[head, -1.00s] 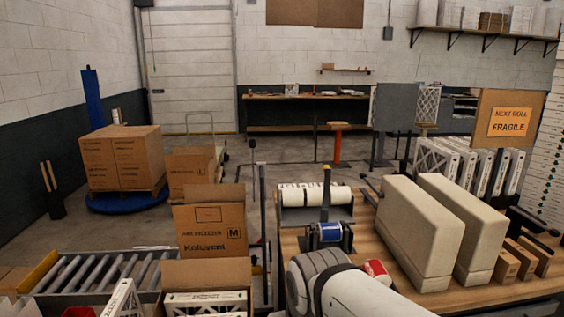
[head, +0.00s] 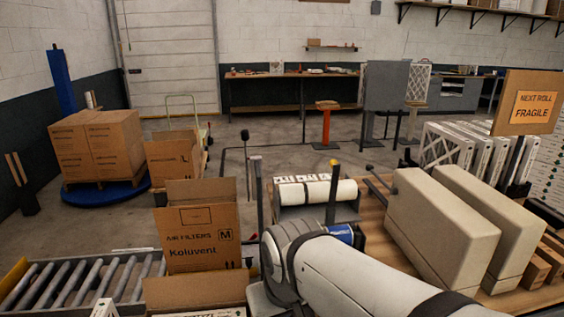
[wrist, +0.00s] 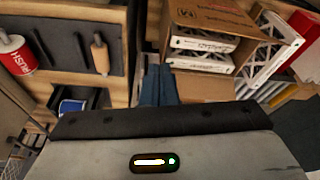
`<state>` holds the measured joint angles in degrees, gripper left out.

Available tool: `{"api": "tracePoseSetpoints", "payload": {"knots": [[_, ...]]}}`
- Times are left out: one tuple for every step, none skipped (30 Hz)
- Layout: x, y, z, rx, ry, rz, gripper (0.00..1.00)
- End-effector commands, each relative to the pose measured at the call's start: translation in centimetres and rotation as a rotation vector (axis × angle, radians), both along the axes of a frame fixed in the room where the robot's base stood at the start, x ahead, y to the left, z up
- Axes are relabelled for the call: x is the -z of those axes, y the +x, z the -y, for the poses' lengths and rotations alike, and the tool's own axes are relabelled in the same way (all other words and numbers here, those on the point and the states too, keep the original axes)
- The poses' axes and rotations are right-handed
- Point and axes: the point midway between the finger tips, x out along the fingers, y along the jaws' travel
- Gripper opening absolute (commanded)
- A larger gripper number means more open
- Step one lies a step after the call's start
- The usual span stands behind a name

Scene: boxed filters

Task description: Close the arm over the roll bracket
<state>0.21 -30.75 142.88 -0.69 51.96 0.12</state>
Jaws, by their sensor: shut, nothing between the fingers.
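The blue roll (head: 341,234) sits low on the bench in the head view, partly hidden behind my arm. It shows in the wrist view (wrist: 72,106) at the lower left, in a dark bracket (wrist: 101,99). A dark post (head: 332,190) stands upright beside the blue roll in the head view; it looks like the bracket's raised arm, but its foot is hidden. My gripper (wrist: 158,72) is shut and empty in the wrist view, its two blue-grey fingers side by side, to the right of the bracket and apart from it. My arm hides the gripper in the head view.
White rolls (head: 316,190) lie in a grey holder behind the bracket. Large beige blocks (head: 440,225) stand to the right. A carton of filters (wrist: 210,45) is close to the fingers. A red RUSH roll (wrist: 12,55) is at left. A roller conveyor (head: 80,284) is at left.

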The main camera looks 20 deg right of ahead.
Motion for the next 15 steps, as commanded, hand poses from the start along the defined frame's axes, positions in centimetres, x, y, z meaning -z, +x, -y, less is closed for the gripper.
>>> {"api": "tracePoseSetpoints", "payload": {"knots": [[-0.1,0.5,0.3,0.0,-0.016,-0.009,0.0],[-0.2,0.8,0.6,0.0,-0.031,-0.018,0.0],[-0.4,1.5,2.1,-0.012,-0.058,-0.033,0.0],[-0.5,2.1,2.9,-0.013,-0.083,-0.046,0.0],[-0.7,2.8,3.7,-0.012,-0.113,-0.06,0.0],[-0.9,3.9,4.7,-0.008,-0.159,-0.083,0.0],[-1.2,4.9,5.6,-0.005,-0.199,-0.099,0.0],[-1.4,5.9,6.5,-0.002,-0.243,-0.117,0.0],[-1.8,7.5,7.8,0.004,-0.305,-0.138,0.0],[-2.1,8.7,8.7,0.011,-0.352,-0.154,0.0],[-2.3,9.9,9.6,0.017,-0.399,-0.167,0.0],[-2.7,11.5,10.8,0.026,-0.463,-0.183,0.0],[-3.0,12.7,11.7,0.034,-0.511,-0.195,0.0],[-3.2,14.0,12.6,0.041,-0.56,-0.203,0.0],[-3.6,15.8,13.8,0.052,-0.625,-0.213,0.0]]}}
